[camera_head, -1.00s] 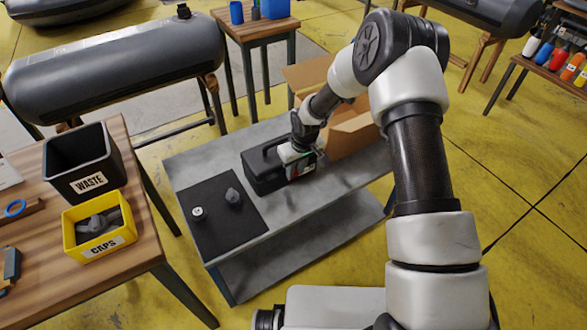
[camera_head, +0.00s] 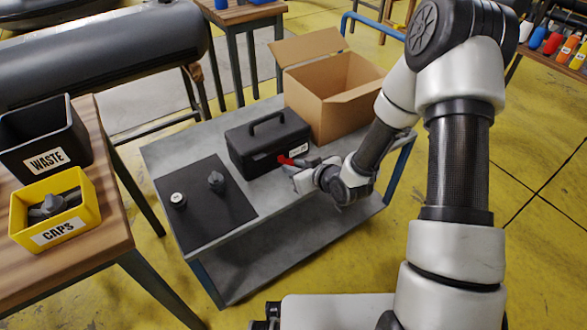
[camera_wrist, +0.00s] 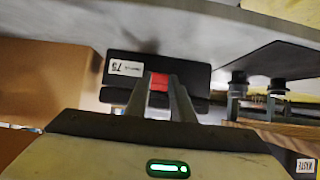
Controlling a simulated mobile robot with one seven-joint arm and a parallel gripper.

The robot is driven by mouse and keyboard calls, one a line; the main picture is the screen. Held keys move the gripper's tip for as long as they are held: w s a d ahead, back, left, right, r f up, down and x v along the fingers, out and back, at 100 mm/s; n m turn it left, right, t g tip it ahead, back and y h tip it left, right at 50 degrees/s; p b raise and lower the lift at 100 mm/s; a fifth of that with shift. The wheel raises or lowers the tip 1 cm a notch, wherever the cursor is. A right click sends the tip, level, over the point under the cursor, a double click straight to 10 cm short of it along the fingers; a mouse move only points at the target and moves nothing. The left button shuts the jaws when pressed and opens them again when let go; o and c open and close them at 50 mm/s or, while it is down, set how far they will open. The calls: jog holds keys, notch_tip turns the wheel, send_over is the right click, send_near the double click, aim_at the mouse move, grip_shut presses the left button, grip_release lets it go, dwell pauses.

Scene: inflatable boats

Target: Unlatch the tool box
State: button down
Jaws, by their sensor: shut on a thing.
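The black tool box (camera_head: 262,140) stands on the grey cart top with its lid down and its handle raised. Its front carries a white label and a red latch (camera_head: 286,160). My gripper (camera_head: 294,163) is at the front of the box, with its fingers at the red latch. In the wrist view, the two fingers of my gripper (camera_wrist: 160,92) lie on either side of the red latch (camera_wrist: 159,82), against the dark box (camera_wrist: 190,74). The fingers partly cover the latch, so its exact angle is hard to tell.
An open cardboard box (camera_head: 335,95) stands right behind the tool box. A black mat (camera_head: 205,215) with two small knobs lies to the left on the cart (camera_head: 255,205). A wooden table at left holds a waste bin (camera_head: 70,135) and a yellow caps bin (camera_head: 85,208).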

jog(key=shift+f+t, duration=0.2)
jog(key=shift+t, duration=0.1)
jog(key=c, duration=1.5)
grip_release()
jog(key=shift+s, duration=0.1)
jog(key=p+v, duration=0.3)
jog(key=v, duration=0.2)
jog(key=p+v, duration=0.3)
jog(key=v, duration=0.3)
jog(key=p+v, duration=0.4)
jog(key=v, duration=0.2)
jog(key=shift+d, duration=0.35)
